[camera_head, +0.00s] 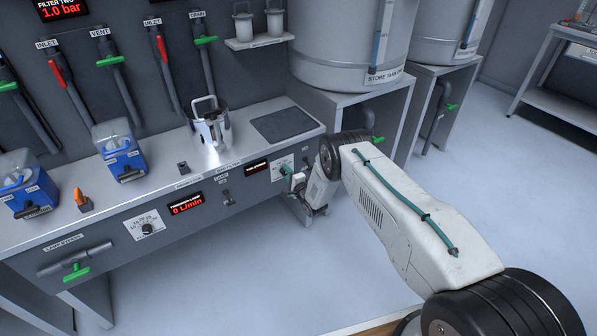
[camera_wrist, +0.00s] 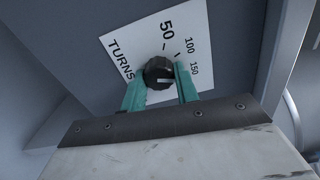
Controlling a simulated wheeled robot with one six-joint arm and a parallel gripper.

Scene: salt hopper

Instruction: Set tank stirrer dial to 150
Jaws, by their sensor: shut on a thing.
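The dial is a black knob (camera_wrist: 158,72) on a white plate (camera_wrist: 120,50) marked 50, 100, 150 and "TURNS" in the wrist view. My gripper (camera_wrist: 160,82) has its two green fingers on either side of the knob, shut on it. A short pale pointer line shows on the knob and lies toward the right finger, on the side of the 150 mark. The exact reading is unclear, as the finger covers part of the scale edge. In the head view the white plate (camera_head: 281,166) is at the bench front's right end, with my gripper (camera_head: 289,173) against it.
The bench front also carries another dial (camera_head: 147,228), a red "0 L/min" display (camera_head: 187,204) and a green-handled valve (camera_head: 76,271). A steel jug (camera_head: 212,128) stands on the bench near a dark mat (camera_head: 283,124). A large tank (camera_head: 345,45) stands behind my arm. Open floor lies in front.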

